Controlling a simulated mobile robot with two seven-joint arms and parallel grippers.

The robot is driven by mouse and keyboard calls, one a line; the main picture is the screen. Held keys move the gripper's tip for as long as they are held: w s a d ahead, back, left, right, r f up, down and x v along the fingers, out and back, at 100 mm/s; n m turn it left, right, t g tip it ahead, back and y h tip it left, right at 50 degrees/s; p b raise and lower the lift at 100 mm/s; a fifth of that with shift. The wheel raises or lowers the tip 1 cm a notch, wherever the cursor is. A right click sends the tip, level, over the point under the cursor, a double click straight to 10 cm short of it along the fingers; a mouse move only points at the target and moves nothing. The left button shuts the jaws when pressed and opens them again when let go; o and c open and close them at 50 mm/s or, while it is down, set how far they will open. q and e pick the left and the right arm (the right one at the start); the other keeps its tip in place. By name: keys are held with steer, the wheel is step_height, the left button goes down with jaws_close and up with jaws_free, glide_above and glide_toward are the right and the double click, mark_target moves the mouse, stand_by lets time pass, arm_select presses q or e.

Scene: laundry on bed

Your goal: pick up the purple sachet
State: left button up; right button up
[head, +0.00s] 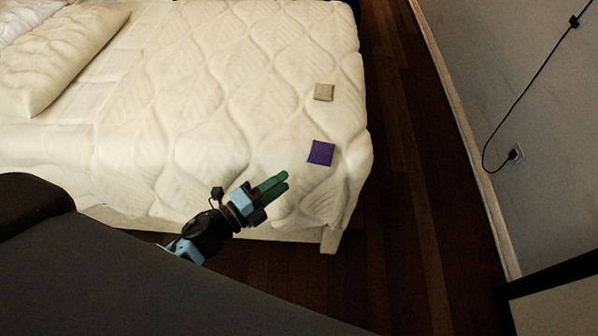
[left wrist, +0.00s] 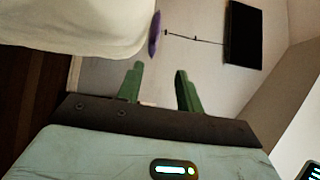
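The purple sachet (head: 320,153) lies flat on the quilted cream bed (head: 215,95), close to its right corner in the head view. In the left wrist view the purple sachet (left wrist: 154,34) shows edge-on at the border of the bed, beyond the fingertips. My left gripper (head: 280,180) has green fingers and is to the lower left of the sachet, apart from it, at the bed's near edge. In the left wrist view the left gripper (left wrist: 160,69) has its fingers apart with nothing between them. My right gripper is not in view.
A beige sachet (head: 324,92) lies on the bed beyond the purple one. A pillow (head: 55,60) is at the far left. Bare wooden floor (head: 410,150) runs between the bed and the wall, where a black cord (head: 528,85) hangs to an outlet.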

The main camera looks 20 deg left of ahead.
arm_select(q)
steer(key=shift+n+y, duration=0.5)
steer(key=shift+a+f+b+x, duration=0.15)
steer(key=shift+b+x, duration=0.2)
steer(key=shift+x, duration=1.9)
steer(key=shift+a+f+b+x, duration=0.15)
steer(key=shift+b+x, duration=0.15)
steer(key=shift+x, duration=1.95)
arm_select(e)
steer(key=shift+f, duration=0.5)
arm_select(q)
steer(key=shift+w, duration=0.15)
jaws_close()
step_height(320, 180, up, 3)
steer(key=p, duration=0.2)
steer(key=shift+p, duration=0.3)
steer(key=shift+f, duration=0.25)
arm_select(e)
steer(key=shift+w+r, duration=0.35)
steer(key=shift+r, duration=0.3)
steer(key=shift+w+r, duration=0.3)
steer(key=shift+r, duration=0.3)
